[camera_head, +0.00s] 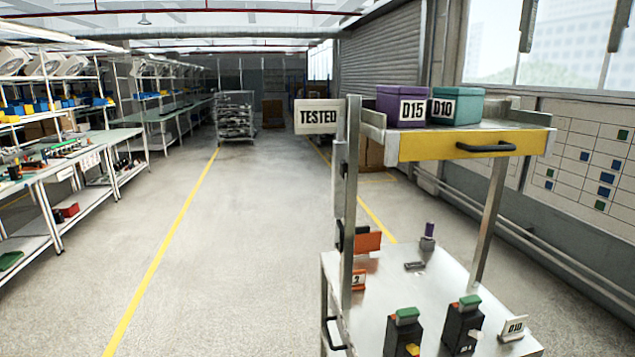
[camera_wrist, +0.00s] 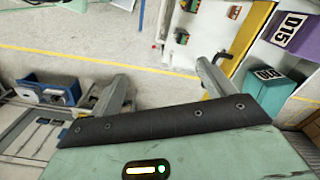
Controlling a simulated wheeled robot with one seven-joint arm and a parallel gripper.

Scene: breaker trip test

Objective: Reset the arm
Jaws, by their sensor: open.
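My gripper (camera_wrist: 162,74) shows in the wrist view, its two grey fingers spread apart with nothing between them. It does not show in the head view. In the head view a metal cart stands at the right, with a yellow-fronted upper tray (camera_head: 440,146) and a lower shelf (camera_head: 375,292). A purple box (camera_head: 388,103) marked D15 and a teal box (camera_head: 466,106) marked D10 sit on the upper tray. Two dark breakers with green tops, a left one (camera_head: 403,335) and a right one (camera_head: 462,325), stand on the lower shelf. The boxes also show in the wrist view, apart from my fingers.
Workbenches (camera_head: 45,172) and racks line the left side. A wire trolley (camera_head: 236,116) stands far back. The floor (camera_head: 230,230) between benches and cart is clear. A wall with windows is at the right.

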